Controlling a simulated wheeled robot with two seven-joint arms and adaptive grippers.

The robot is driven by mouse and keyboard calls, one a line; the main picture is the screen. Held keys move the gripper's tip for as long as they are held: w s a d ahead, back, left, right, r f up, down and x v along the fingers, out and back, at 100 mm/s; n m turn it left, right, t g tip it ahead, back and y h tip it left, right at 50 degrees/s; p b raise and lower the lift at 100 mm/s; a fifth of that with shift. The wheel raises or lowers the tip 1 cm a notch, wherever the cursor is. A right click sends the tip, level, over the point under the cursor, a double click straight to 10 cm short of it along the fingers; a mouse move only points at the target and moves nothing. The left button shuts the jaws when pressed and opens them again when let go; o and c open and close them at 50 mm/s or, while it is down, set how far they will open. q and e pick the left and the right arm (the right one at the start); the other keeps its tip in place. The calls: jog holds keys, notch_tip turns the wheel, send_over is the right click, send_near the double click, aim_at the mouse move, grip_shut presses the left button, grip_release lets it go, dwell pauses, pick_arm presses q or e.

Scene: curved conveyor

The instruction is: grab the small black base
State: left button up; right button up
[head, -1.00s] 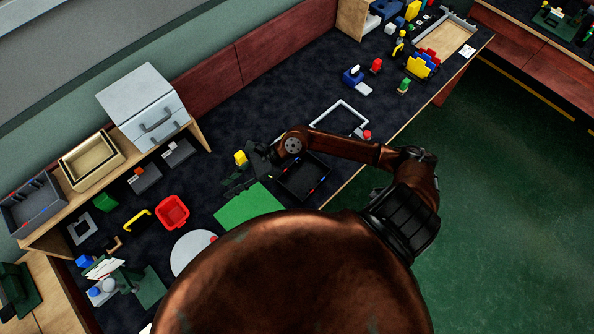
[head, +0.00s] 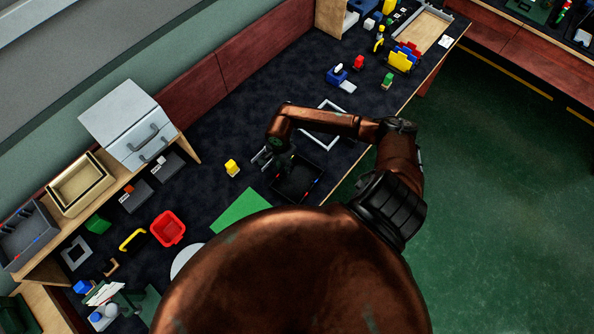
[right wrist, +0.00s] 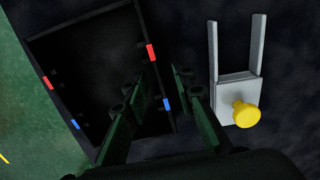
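A black shallow tray-like base (head: 298,179) with small red and blue marks lies on the dark table in the head view. It also fills the left of the right wrist view (right wrist: 85,60). My right gripper (head: 283,165) is at the tray's upper-left side in the head view. My left gripper is not in view.
A grey two-pronged piece with a yellow knob (right wrist: 238,92) lies right of the fingers in the wrist view. A green plate (head: 240,210), red bin (head: 168,229), yellow block (head: 232,168) and white frame (head: 322,126) are around. The table's front edge is close to the tray.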

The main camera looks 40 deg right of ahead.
jog(key=shift+f, duration=0.7)
jog(key=shift+c, duration=0.4)
grip_shut()
